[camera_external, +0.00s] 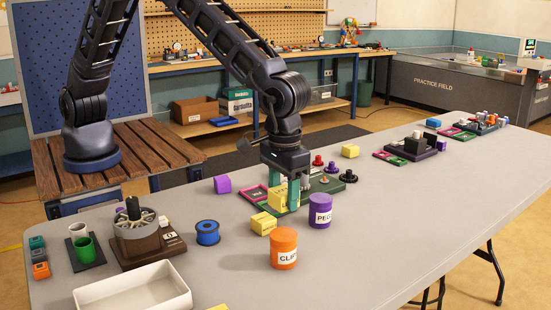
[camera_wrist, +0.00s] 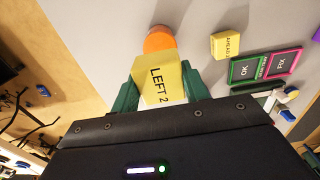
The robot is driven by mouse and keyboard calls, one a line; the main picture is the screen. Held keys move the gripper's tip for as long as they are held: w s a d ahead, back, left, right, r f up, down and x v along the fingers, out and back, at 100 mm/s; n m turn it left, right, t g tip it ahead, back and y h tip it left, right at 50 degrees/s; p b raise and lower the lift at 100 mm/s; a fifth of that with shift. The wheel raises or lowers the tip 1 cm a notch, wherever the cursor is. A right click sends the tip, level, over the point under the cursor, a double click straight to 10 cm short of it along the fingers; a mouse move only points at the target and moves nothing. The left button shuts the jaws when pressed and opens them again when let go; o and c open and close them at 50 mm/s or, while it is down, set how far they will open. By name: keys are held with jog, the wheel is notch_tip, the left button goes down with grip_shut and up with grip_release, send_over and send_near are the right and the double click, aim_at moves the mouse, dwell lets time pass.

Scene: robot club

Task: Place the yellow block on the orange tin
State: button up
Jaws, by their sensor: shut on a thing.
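My gripper (camera_external: 281,188) points down and is shut on a yellow block (camera_external: 285,199). In the wrist view the yellow block (camera_wrist: 160,80) reads "LEFT 2" and sits between the green fingers of my gripper (camera_wrist: 160,92). The orange tin (camera_external: 284,250) stands upright on the table, nearer the camera than the block and apart from it. In the wrist view the orange tin (camera_wrist: 159,38) shows just beyond the block, which partly hides it. The block's height above the table is hard to tell.
A purple tin (camera_external: 320,212) stands close to the right of my gripper. Another yellow block (camera_external: 263,223) lies between my gripper and the orange tin. A blue spool (camera_external: 207,232) and white tray (camera_external: 133,291) are to the left. The table's right front is clear.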

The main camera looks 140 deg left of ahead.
aim_at(284, 234)
jog(key=shift+f, duration=3.4)
jog(key=shift+f, duration=0.1)
jog(key=o, duration=1)
